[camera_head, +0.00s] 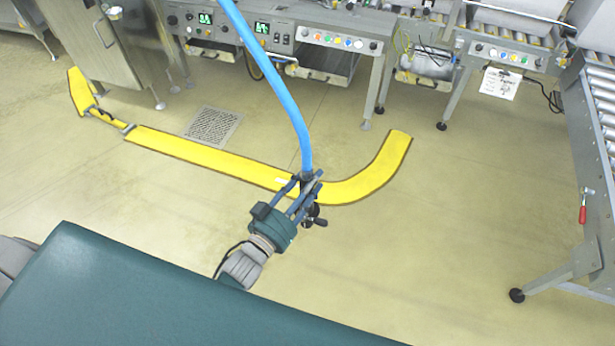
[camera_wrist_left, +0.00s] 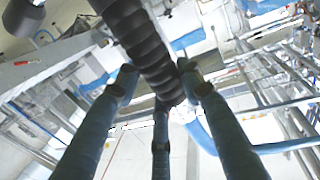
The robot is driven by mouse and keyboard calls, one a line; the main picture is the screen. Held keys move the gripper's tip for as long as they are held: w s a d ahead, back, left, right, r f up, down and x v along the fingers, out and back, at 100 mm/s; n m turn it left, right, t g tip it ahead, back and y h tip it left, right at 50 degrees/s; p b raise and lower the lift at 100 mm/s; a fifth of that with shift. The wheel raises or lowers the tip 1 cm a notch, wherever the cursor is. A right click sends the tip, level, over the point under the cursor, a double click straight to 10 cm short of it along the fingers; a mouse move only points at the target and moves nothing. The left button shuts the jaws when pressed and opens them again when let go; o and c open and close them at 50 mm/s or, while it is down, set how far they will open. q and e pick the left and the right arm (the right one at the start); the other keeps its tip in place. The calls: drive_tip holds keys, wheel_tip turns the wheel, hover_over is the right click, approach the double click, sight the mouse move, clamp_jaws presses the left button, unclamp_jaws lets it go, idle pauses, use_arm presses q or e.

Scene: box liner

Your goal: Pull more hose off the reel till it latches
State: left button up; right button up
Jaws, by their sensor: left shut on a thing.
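The blue hose (camera_head: 272,70) hangs in from the top edge of the head view and curves down to my left gripper (camera_head: 306,187). The gripper's fingers are closed around its lower end, where a dark fitting (camera_head: 317,222) sticks out below. In the left wrist view a black ribbed grip (camera_wrist_left: 144,45) runs between the fingers (camera_wrist_left: 160,105), and stretches of blue hose (camera_wrist_left: 287,146) show behind. The reel is not in the head view, so its latch cannot be seen. My right gripper is not in view.
Machines with control panels (camera_head: 262,32) line the back; a roller conveyor (camera_head: 600,110) stands at right.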

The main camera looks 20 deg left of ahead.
use_arm(q)
drive_tip(key=shift+s+d, duration=0.15)
drive_tip(key=shift+d, duration=0.1)
drive_tip(key=b+x, duration=0.1)
drive_tip(key=x, duration=0.4)
drive_tip(key=shift+d, duration=0.1)
idle(0.7)
idle(0.5)
